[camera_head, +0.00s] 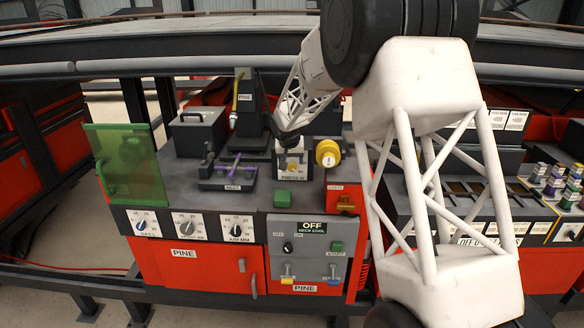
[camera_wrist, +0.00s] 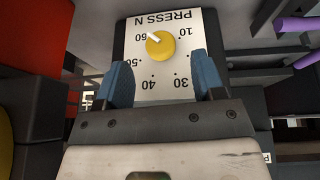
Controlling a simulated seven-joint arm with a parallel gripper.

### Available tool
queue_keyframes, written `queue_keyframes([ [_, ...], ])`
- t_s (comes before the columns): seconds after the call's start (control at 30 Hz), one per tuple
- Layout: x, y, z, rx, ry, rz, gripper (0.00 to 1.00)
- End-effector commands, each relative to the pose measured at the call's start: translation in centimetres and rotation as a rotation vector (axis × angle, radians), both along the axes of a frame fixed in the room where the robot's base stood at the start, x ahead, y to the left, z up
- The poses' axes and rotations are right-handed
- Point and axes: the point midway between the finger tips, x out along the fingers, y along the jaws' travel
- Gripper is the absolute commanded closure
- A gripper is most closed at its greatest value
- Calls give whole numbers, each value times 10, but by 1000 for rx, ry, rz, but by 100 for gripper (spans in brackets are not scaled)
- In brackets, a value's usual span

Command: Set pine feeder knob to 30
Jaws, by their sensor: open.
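A yellow knob (camera_wrist: 160,46) with a white pointer sits on a white dial plate (camera_wrist: 163,86) marked 10 to 60 and PRESS N, upside down in the wrist view. The pointer aims at the 60 mark. My gripper (camera_wrist: 161,68) is open and empty, with its blue fingers spread over the plate, one on each side and just short of the knob. In the head view, my gripper (camera_head: 287,138) is over the PRESS N plate (camera_head: 291,170) and mostly hides its knob. No label reading feeder is legible.
A yellow round part (camera_head: 328,153) stands right of my gripper. A purple-handled fixture (camera_head: 231,172) is left. A green door (camera_head: 130,163) stands open.

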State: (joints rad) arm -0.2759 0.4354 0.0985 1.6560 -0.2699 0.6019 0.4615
Motion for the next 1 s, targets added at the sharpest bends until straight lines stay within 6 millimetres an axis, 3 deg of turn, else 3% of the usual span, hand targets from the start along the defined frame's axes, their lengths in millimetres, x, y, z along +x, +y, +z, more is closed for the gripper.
queue_keyframes([
  [0.4,15,-2,-37,0,-1,0,37],
  [0.87,18,-2,-43,0,-1,0,37],
  [1.0,18,-2,-43,0,0,0,59],
])
